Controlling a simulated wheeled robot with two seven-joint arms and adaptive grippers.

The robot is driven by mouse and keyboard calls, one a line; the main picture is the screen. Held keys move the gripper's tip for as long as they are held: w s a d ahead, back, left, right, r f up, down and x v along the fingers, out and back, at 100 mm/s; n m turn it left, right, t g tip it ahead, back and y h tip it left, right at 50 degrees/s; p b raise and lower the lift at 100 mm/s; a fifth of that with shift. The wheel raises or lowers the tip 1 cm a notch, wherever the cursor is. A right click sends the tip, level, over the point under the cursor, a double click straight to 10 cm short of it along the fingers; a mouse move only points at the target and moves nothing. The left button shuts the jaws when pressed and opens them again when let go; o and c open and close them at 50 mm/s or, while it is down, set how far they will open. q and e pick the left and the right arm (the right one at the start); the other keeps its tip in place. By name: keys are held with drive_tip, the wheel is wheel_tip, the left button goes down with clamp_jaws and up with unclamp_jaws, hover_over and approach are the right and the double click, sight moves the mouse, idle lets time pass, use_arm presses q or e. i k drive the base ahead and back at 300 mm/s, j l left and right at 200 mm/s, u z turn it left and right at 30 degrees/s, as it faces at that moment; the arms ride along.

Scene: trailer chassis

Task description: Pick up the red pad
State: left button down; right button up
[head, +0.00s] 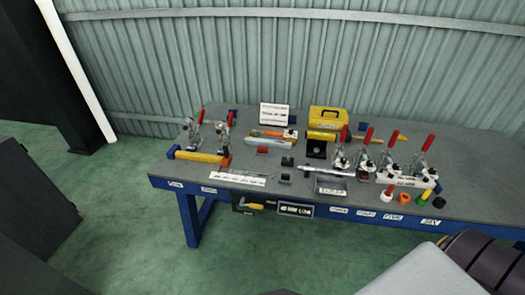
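A small red pad (262,150) lies on the grey top of a blue-framed workbench (450,200), left of the middle, in front of an orange-and-grey tool (270,137). Nothing touches it from above. A small black block (287,161) sits to its right, and another small black piece (286,177) lies nearer the front edge. Neither of my grippers shows in the head view.
Red-handled toggle clamps (222,138) stand at the left, with more (365,150) at the right. A yellow bar (200,156) lies front left. A yellow case (328,118) and a white sign (278,114) stand behind. Green floor (140,220) is open in front.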

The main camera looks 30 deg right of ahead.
sight(261, 150)
drive_tip(key=i+j+z, duration=0.4)
drive_tip(key=i+j, duration=0.25)
drive_tip(key=i, duration=0.15)
drive_tip(key=i+j+z, duration=0.4)
drive_tip(key=i+j, duration=0.25)
drive_tip(key=j, duration=0.3)
